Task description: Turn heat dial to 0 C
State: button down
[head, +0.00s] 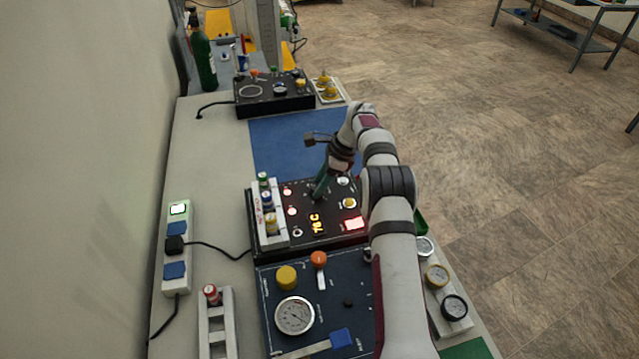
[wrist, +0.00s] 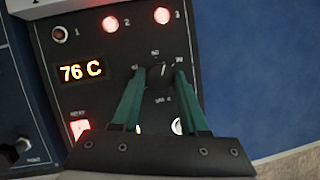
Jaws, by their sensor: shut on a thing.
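The heat dial (wrist: 160,72) is a black knob with a white pointer line on the black heater panel (wrist: 95,40). In the wrist view, my gripper (wrist: 160,74) has its two green fingers on either side of the dial, shut on it. The pointer line is roughly upright in that picture.
Lamps 2 (wrist: 110,23) and 3 (wrist: 162,15) glow red; lamp 1 (wrist: 61,33) is dark. A lit red button (head: 354,223) is on the same panel. A rack of small vials (head: 268,215) stands at its left. A gauge panel (head: 335,300) is in front; a blue mat (head: 280,145) lies behind.

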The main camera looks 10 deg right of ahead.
jog(key=shift+n, duration=0.5)
jog(key=shift+c, duration=2.1)
grip_release()
jog(key=w+v, duration=0.1)
jog(key=v, duration=0.6)
jog(key=shift+s+r, duration=0.25)
jog(key=shift+s, duration=0.15)
jog(key=shift+d, duration=0.1)
